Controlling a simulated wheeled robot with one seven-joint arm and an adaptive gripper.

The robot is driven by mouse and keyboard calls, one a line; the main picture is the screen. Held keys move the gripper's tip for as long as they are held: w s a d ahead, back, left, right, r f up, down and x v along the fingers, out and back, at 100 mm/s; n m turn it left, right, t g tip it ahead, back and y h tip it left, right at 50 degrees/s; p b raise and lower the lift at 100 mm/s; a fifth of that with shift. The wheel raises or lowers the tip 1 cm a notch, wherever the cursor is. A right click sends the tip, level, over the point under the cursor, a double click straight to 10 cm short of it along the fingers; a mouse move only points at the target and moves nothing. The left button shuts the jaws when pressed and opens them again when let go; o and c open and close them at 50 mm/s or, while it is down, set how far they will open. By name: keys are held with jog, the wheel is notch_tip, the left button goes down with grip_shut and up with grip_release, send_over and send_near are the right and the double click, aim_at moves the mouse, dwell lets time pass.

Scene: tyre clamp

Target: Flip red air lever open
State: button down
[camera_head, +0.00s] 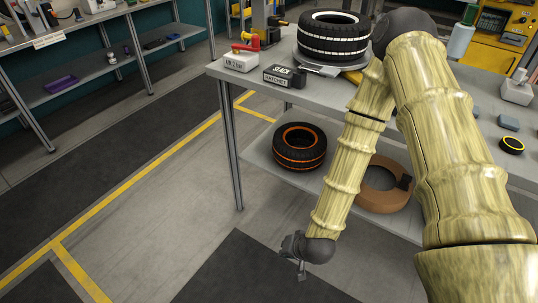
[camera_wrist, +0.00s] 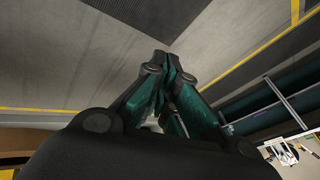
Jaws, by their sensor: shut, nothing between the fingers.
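The red air lever (camera_head: 252,41) stands on a small white labelled block (camera_head: 240,63) at the near left corner of the grey workbench. A yellow piece shows beside it. Its exact position, open or closed, is too small to tell. My gripper (camera_head: 301,273) hangs low in front of the bench, below the tabletop and well apart from the lever. In the wrist view my gripper (camera_wrist: 172,66) has its green-sided fingers drawn together at the tips, shut and empty, with floor beyond. The lever cannot be made out in the wrist view.
A black block labelled ratchet (camera_head: 284,76) sits right of the lever. The lower shelf holds an orange-striped tyre (camera_head: 299,147) and a brown ring (camera_head: 384,190). A shelf rack (camera_head: 130,62) stands left. Floor between is clear.

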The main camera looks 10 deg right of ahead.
jog(key=s+d+f+n+g+h, duration=0.1)
jog(key=s+d+f, duration=0.3)
jog(key=s, duration=0.6)
jog(key=s+d+f+n+g+h, duration=0.1)
jog(key=s+d+f+n+g, duration=0.2)
jog(key=s, duration=0.7)
jog(key=shift+s+d+f+n+g, duration=0.2)
jog(key=shift+d+f+n+g, duration=0.2)
jog(key=shift+g, duration=0.4)
jog(key=shift+a, duration=0.1)
